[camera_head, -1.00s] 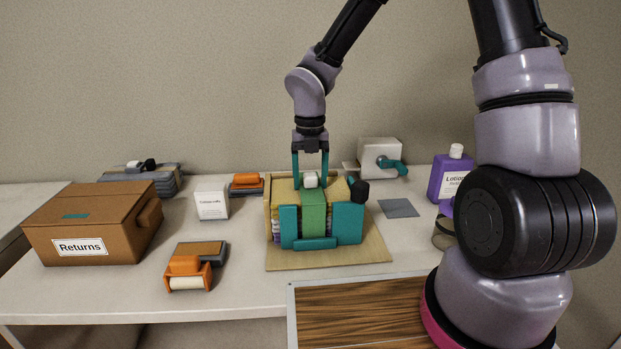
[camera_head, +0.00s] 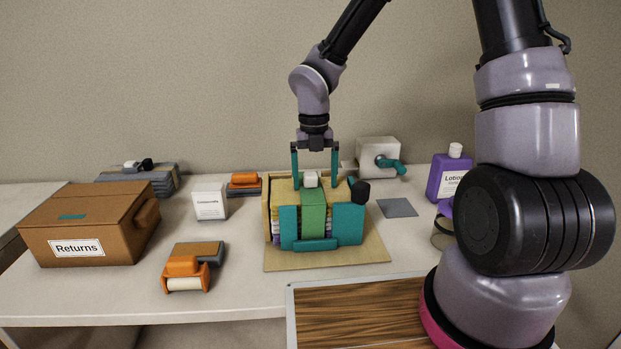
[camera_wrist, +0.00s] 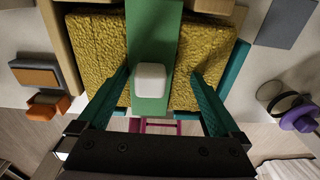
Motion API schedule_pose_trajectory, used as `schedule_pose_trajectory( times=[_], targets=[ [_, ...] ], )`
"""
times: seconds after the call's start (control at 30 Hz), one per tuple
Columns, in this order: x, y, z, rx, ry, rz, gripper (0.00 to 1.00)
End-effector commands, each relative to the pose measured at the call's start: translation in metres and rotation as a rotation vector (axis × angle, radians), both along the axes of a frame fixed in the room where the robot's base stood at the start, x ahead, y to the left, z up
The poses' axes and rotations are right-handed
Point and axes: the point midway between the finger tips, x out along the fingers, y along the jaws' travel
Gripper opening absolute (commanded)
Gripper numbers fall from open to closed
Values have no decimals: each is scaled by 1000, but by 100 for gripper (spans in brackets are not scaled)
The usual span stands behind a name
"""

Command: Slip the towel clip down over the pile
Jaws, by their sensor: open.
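The towel clip (camera_head: 313,212) is a green band with a white knob (camera_head: 311,179) on top. It sits over the pile of folded towels (camera_head: 285,191), its green front hanging down the pile's front face. The pile stands in a wooden holder with teal front panels (camera_head: 348,224). My gripper (camera_head: 314,175) is open above the pile, one teal finger on each side of the knob with gaps. In the wrist view the clip (camera_wrist: 150,100) runs across the yellow top towel (camera_wrist: 97,50), with the knob (camera_wrist: 150,78) between my open fingers (camera_wrist: 157,88). The clip's far side is hidden.
A brown Returns box (camera_head: 105,222) stands at the left. Orange rollers (camera_head: 188,268) and a white carton (camera_head: 209,202) lie between it and the holder. A purple lotion bottle (camera_head: 447,178) and a white box with a teal handle (camera_head: 377,152) stand right and behind.

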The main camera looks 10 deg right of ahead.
Motion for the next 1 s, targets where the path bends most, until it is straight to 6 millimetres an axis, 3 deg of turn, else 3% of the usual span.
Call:
schedule_pose_trajectory(
  times=[0.03, 0.17, 1.0],
  targets=[
    [-10, -1, -3, -8, 23, 4, 100],
    [-10, 0, -1, -7, 23, 7, 100],
    [5, 18, -1, 4, 5, 11, 100]
  ],
)
